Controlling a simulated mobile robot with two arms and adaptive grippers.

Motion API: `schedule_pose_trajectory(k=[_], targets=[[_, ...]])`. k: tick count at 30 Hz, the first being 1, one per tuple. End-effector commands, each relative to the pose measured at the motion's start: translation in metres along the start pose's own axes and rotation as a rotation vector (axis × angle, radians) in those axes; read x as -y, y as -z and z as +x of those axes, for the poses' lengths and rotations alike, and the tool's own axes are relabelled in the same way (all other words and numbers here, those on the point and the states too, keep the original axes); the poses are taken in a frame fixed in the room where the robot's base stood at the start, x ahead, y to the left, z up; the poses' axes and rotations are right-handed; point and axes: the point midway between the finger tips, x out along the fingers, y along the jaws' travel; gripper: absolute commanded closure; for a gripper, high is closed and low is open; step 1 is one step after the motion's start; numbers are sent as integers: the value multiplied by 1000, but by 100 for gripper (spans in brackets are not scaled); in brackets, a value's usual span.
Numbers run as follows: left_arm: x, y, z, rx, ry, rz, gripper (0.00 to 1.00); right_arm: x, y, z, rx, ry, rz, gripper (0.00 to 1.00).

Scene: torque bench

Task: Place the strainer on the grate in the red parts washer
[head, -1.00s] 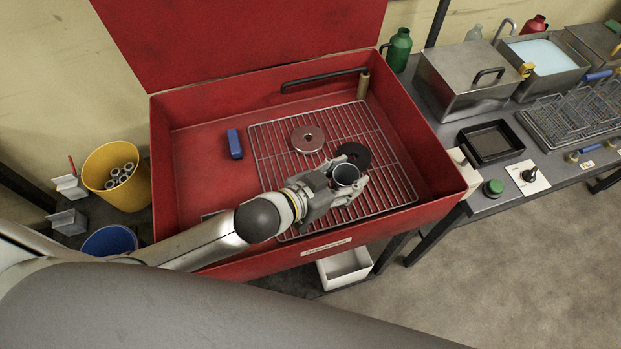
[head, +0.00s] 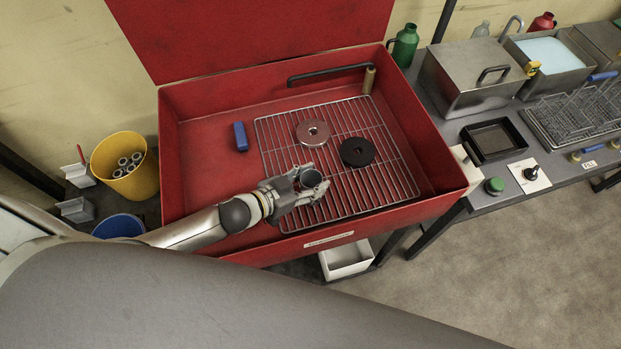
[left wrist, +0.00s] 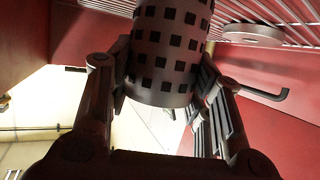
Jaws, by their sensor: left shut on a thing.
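The strainer is a dark grey cylinder with an open top; it shows in the head view (head: 311,178). In the left wrist view the strainer (left wrist: 172,45) has rows of square holes in its wall. My left gripper (head: 310,187) is shut on it, with one finger on each side. The grate (head: 395,183), a wire rack, lies in the red parts washer (head: 200,125), whose lid stands open. The gripper and strainer are over the grate's front left part. I cannot tell whether the strainer's base touches the grate. My right gripper is not in view.
A pinkish disc (head: 304,137) and a black disc (head: 358,152) lie on the grate behind the strainer. A blue block (head: 240,137) lies left of the grate. A dark bar (head: 325,75) runs along the back wall. The grate's front right is clear.

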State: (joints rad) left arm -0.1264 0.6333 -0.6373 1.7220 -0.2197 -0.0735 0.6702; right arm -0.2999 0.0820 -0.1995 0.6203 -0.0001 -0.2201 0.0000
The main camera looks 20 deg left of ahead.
Motion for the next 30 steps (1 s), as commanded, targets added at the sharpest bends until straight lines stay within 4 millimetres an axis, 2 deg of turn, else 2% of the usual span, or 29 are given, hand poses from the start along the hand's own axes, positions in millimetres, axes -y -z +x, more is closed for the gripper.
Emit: schedule_pose_trajectory(k=[9,10,15,26,30], targets=[[0,-3,2,-1,0,0,80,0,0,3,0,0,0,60],[0,-3,1,0,1,0,51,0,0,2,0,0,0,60],[0,-2,1,0,0,0,32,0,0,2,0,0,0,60],[0,2,-1,-1,0,1,32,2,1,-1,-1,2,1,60],[0,-2,-14,2,0,-1,32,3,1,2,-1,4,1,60]])
